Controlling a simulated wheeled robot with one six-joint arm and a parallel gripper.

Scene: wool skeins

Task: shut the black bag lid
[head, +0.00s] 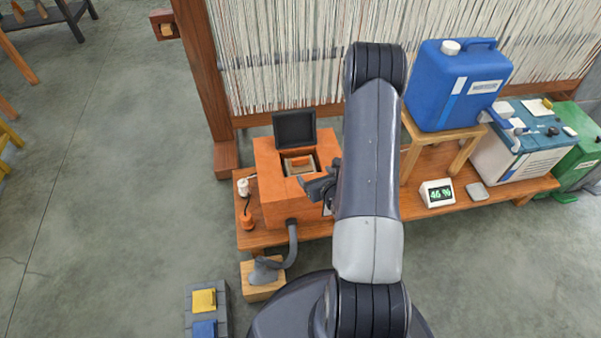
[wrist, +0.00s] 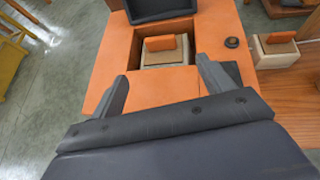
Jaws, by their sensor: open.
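The black lid (head: 295,129) stands raised at the back edge of an orange box (head: 270,192). It also shows at the top of the wrist view (wrist: 160,8), cut off by the frame. The box's square opening is uncovered, and a pale holder with an orange piece (wrist: 165,48) sits inside it. My gripper (head: 318,186) is open and empty at the front right of the opening. In the wrist view its two fingers (wrist: 162,72) are spread over the box top, in front of the opening, and the lid is beyond them.
The box stands on a wooden bench (head: 420,205) before a loom with white threads (head: 280,60). A blue canister (head: 455,90) on a stool and a display (head: 437,193) are to the right.

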